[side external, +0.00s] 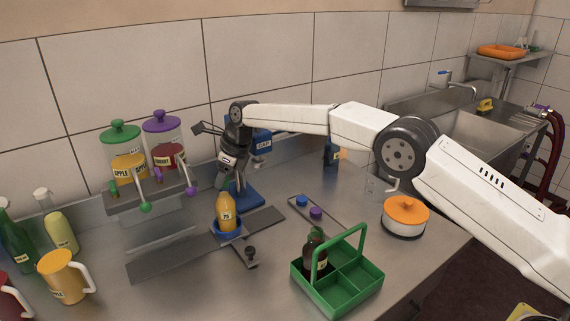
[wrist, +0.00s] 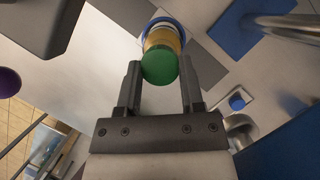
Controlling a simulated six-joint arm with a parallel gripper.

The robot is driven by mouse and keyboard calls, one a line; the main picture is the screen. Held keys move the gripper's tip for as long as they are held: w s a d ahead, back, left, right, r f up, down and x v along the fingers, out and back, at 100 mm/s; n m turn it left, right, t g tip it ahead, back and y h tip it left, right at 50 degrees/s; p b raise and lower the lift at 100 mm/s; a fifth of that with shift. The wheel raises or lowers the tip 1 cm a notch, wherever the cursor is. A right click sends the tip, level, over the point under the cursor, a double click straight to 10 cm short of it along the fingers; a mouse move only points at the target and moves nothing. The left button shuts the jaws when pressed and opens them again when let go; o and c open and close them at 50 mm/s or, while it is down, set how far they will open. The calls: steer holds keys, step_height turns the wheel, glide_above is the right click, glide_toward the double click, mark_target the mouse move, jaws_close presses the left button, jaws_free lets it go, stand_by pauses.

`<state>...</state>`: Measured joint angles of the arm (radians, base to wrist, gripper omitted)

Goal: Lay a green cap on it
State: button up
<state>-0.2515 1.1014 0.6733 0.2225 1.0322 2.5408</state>
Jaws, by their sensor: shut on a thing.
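An orange bottle (side external: 226,213) with a label reading 75 stands upright in a blue round holder (side external: 229,233). My gripper (side external: 228,186) points down right above the bottle's top. In the wrist view my gripper (wrist: 159,68) is shut on a green cap (wrist: 160,65), which lies between the two fingers. The cap is lined up over the bottle's mouth (wrist: 160,38) and hides most of it. I cannot tell whether the cap touches the bottle.
A blue device marked CAP (side external: 263,143) stands behind the gripper. A tray holds a blue cap (side external: 302,201) and a purple cap (side external: 316,213). A green crate (side external: 345,298) with a dark bottle is in front. Dispensers (side external: 128,168) stand left. An orange-lidded pot (side external: 404,218) is right.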

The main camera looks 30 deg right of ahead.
steer(key=shift+f, duration=0.4)
steer(key=o, duration=1)
steer(key=shift+r, duration=0.1)
steer(key=shift+r, duration=3.45)
